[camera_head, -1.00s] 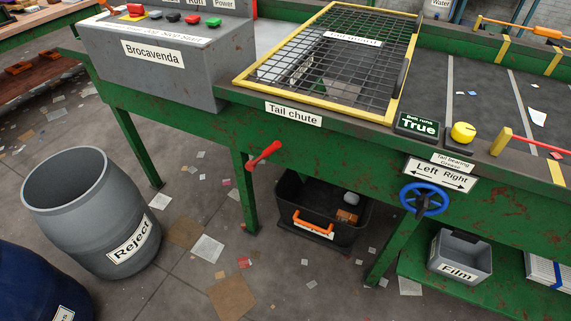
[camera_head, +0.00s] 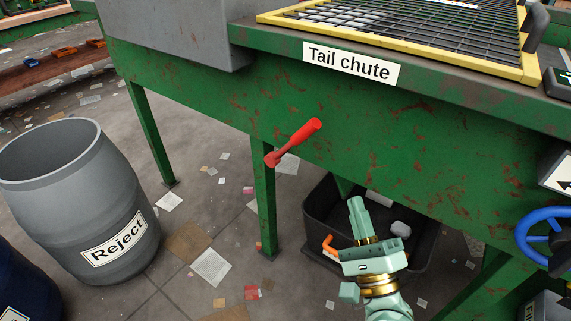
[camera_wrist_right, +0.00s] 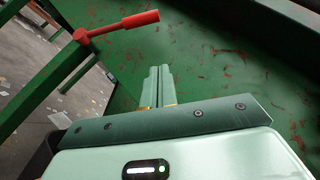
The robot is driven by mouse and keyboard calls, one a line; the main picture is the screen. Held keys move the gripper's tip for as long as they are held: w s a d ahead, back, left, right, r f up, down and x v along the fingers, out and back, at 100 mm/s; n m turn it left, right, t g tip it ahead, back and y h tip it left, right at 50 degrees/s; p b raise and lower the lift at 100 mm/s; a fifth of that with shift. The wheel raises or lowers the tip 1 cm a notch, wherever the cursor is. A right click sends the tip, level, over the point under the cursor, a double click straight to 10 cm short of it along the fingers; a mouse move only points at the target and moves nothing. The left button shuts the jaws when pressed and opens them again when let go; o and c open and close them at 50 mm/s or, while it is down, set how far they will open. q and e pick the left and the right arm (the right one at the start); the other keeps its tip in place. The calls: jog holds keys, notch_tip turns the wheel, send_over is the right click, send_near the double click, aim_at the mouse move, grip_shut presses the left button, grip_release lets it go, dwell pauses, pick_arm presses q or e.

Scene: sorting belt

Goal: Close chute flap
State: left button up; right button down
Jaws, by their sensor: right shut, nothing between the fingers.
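The red lever handle (camera_head: 293,142) is mounted on the front of the green bench below the "Tail chute" label (camera_head: 350,62). It slants up to the right. It also shows in the right wrist view (camera_wrist_right: 117,26), at the upper left. My right gripper (camera_head: 358,205) is in front of the black bin, below and to the right of the lever and apart from it. Its fingers (camera_wrist_right: 157,87) are together and empty. The chute flap itself cannot be made out. My left gripper is not in view.
A grey Reject barrel (camera_head: 75,195) stands at left. A blue handwheel (camera_head: 545,232) is at the right edge. A yellow-framed mesh guard (camera_head: 400,48) covers the bench top. Scraps litter the floor.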

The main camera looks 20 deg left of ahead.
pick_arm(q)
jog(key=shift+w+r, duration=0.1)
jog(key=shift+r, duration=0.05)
pick_arm(e)
jog(key=shift+r, duration=0.2)
jog(key=shift+w+a, duration=0.1)
